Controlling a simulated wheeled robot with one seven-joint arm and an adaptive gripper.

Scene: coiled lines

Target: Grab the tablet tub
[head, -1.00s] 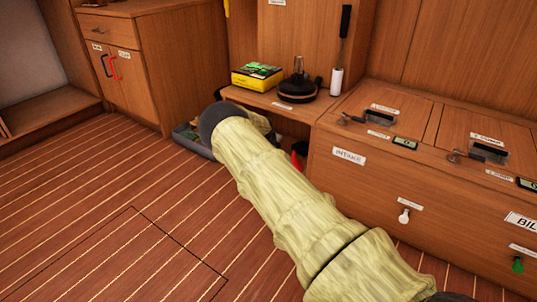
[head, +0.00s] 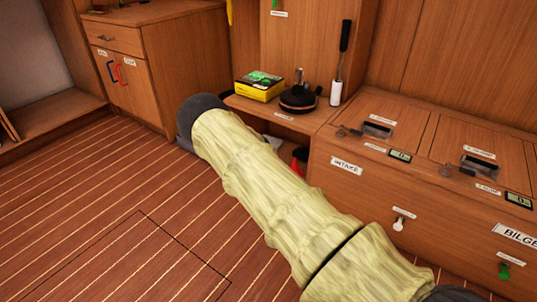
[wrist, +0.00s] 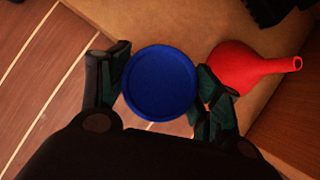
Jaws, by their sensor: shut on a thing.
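The tablet tub, seen from above as a round blue lid (wrist: 160,84), sits between the fingers of my gripper (wrist: 162,68) in the wrist view. The dark fingers press on its left and right sides, so the gripper is shut on it. The tub's body below the lid is hidden. In the head view my sleeved arm covers the gripper and the tub.
A red bulb with a spout (wrist: 250,70) lies close to the right finger, over a tan surface (wrist: 190,20). A yellow box (head: 259,88) and a black round device (head: 298,98) stand on the wooden shelf. Plank floor (head: 90,200) is open at left.

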